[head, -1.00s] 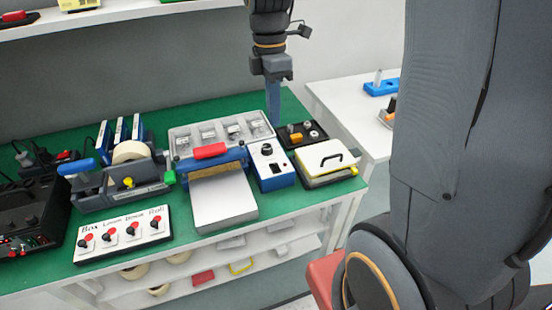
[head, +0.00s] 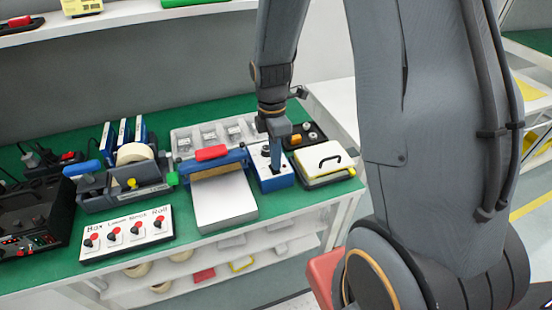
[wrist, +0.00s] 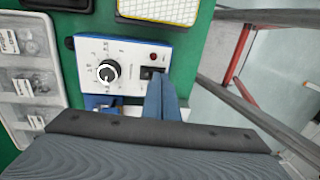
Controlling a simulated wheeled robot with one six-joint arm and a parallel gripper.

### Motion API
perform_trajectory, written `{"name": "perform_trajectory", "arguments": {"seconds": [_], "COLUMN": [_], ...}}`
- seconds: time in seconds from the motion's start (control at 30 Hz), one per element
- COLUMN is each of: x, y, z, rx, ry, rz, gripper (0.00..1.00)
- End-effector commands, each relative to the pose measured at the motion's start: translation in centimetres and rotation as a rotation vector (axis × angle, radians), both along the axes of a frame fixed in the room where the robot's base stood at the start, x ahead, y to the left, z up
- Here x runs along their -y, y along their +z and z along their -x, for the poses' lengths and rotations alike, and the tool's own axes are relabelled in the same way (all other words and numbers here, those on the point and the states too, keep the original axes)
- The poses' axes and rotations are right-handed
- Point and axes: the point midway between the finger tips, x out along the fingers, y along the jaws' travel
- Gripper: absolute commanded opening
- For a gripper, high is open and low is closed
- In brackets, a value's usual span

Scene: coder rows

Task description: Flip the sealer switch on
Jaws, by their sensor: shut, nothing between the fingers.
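The sealer has a blue and white control box (head: 284,181) joined to a sealing bar with a red handle (head: 211,153). In the wrist view the control box's white panel (wrist: 95,57) carries a black dial (wrist: 108,72), a small red lamp (wrist: 153,56) and a black rocker switch (wrist: 150,72). My gripper (wrist: 157,80) is shut and empty. Its blue-grey fingertips are at the switch and hide part of it. I cannot tell whether they touch it or which way it is set. In the head view my gripper (head: 275,170) points down over the box.
A white-topped device with a black handle (head: 325,160) stands close right of the box. A clear compartment tray (head: 190,143) lies behind. Open floor lies right of the bench.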

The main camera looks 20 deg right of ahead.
Motion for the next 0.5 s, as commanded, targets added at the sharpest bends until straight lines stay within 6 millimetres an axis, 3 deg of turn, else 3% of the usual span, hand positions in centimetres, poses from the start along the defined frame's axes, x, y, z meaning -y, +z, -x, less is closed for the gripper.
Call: {"name": "perform_trajectory", "arguments": {"seconds": [0.5], "x": [0.00], "y": [-0.74], "z": [0.12], "rx": [0.000], "ry": [0.000], "rz": [0.000], "gripper": [0.00]}}
